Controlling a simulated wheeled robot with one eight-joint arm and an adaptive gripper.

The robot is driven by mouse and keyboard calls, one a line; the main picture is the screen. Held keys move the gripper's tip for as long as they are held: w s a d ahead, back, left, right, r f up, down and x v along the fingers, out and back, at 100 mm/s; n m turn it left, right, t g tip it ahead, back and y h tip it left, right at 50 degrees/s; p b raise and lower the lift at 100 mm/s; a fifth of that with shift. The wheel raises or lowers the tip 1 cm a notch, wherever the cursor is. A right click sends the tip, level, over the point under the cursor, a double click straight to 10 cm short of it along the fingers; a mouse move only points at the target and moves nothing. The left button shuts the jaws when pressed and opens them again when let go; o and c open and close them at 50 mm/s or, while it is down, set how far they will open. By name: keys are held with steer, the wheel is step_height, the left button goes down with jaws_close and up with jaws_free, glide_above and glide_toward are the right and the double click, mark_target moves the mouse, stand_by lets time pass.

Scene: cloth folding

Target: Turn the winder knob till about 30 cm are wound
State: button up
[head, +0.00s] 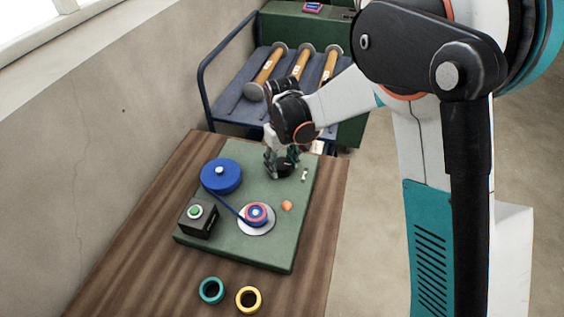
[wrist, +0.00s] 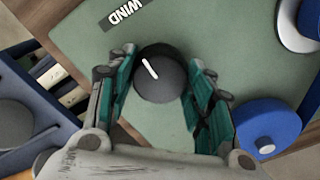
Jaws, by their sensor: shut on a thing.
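The black winder knob (wrist: 160,74) has a white pointer line, tilted to the upper left in the wrist view. My gripper (wrist: 158,90) is shut on it, with a green-padded finger on either side. In the head view my gripper (head: 281,166) is over the far part of the green board (head: 262,256) and mostly hides the knob. A WIND label (wrist: 125,12) lies beside the knob. A blue supply reel (head: 220,173) sits on the board's left side. A blue strip runs from it to the small red-and-blue winding core (head: 256,214) on a pale disc.
A black box with a green button (head: 195,212) stands at the board's left edge. A small orange piece (head: 287,205) lies near the core. Teal (head: 211,290) and yellow (head: 248,299) rings lie on the wooden table. A blue trolley (head: 228,106) with rollers stands behind.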

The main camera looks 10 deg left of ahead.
mark_target(282, 163)
steer(key=m, duration=0.5)
steer(key=shift+m, duration=0.3)
stand_by(0.4)
steer(key=o, duration=1.1)
steer(key=shift+c, duration=0.2)
step_height(282, 163, up, 12)
